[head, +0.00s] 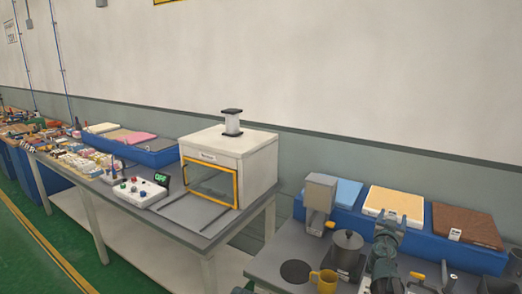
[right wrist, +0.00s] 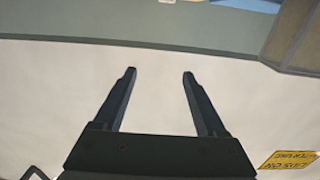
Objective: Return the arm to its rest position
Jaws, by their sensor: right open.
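My right gripper (head: 388,222) is at the lower right of the head view, in front of the blue bin (head: 345,217) and overlapping the cream mattress block (head: 393,201) in the picture. In the right wrist view my right gripper (right wrist: 160,73) has its two dark fingers apart with nothing between them, against the pale wall. A light blue block (head: 348,191) and a brown block (head: 465,223) sit on the same bin. My left gripper is not in view.
A grey pot (head: 347,249), a yellow mug (head: 324,280) and a grey machine (head: 320,193) stand near my right arm. A white test box (head: 255,150) and a control panel (head: 136,190) stand on the middle table.

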